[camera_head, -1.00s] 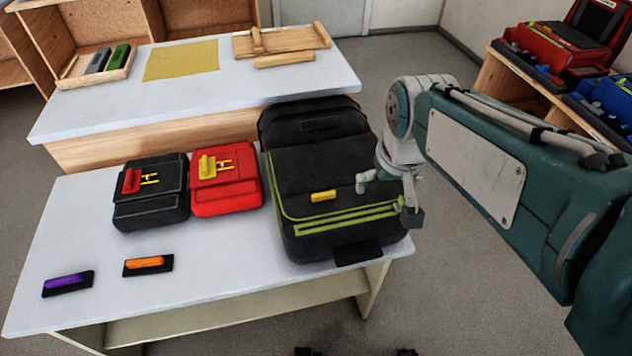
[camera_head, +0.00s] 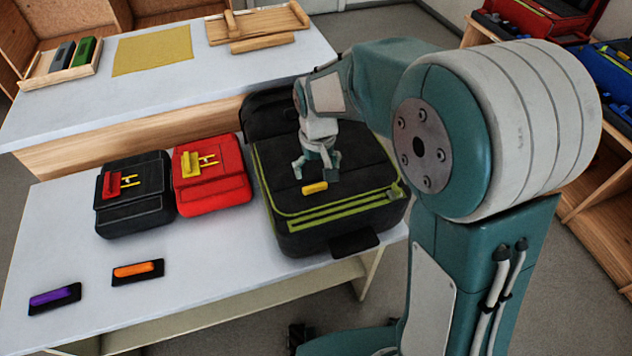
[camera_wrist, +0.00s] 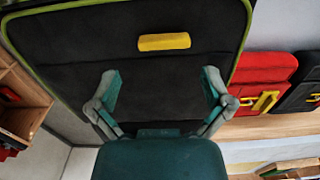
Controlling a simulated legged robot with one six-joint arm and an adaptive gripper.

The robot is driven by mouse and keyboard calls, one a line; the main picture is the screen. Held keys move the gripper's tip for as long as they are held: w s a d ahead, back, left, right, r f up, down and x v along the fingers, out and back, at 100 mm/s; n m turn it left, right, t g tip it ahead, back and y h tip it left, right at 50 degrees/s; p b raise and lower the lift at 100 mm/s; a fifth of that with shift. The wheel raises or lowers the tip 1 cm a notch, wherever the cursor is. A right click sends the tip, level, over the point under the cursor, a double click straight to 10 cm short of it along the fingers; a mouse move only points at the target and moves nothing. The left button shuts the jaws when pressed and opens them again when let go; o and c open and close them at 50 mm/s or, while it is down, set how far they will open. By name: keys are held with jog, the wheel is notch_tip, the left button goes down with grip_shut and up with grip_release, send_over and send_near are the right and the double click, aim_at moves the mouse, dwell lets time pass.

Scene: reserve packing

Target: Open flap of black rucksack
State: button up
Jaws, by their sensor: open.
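The black rucksack (camera_head: 277,222) with lime-green trim lies on the table's right end. Its flap (camera_head: 360,167) lies flat and closed over the front, with a yellow handle (camera_head: 314,188) near its lower part. My gripper (camera_head: 317,170) points down above the flap, just behind the yellow handle; its fingers are spread and empty. In the wrist view the open fingers (camera_wrist: 160,86) frame bare black flap, and the yellow handle (camera_wrist: 164,42) lies beyond the fingertips, apart from them. My arm hides part of the rucksack's right side.
A small black bag (camera_head: 133,213) and a red bag (camera_head: 212,189) stand left of the rucksack. Purple (camera_head: 54,297) and orange (camera_head: 137,269) handles lie at the table's front left. A raised shelf (camera_head: 80,112) runs behind.

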aim_at(315, 185)
jog(key=f, duration=0.5)
jog(key=shift+a+f, duration=0.15)
jog(key=shift+a, duration=0.25)
jog(key=shift+d, duration=0.1)
jog(key=shift+d, duration=0.1)
jog(key=c, duration=1.1)
